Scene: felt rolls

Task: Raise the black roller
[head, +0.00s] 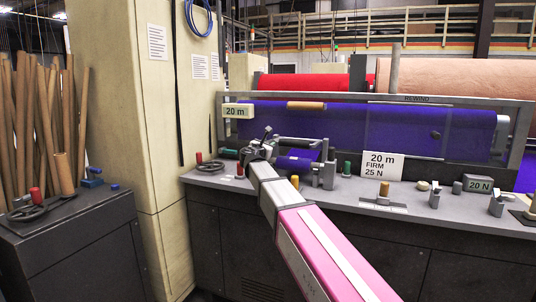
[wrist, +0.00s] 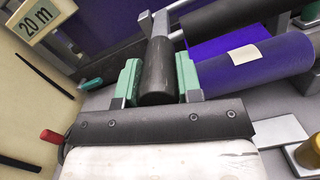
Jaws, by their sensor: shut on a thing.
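My gripper (wrist: 158,78) has green pads and is shut around a dark, thick cylindrical handle (wrist: 157,72) in the wrist view. A grey metal lever piece (wrist: 146,25) shows beyond the handle. The black roller (wrist: 235,18) lies at the upper right of the wrist view, above a small blue felt roll (wrist: 260,62) with a pale label; I cannot tell whether they touch. In the head view my gripper (head: 262,146) is at the left of the console, and the small blue roll (head: 297,162) is just right of it. My wrist partly hides the handle there.
A "20 m" sign (head: 238,111) stands behind my gripper. A larger card (head: 382,166) reads "20 m FIRM 25 N". Knobs and posts line the grey console (head: 340,192). A beige pillar (head: 140,110) stands to the left, beside a dark cabinet (head: 75,245) with a handwheel.

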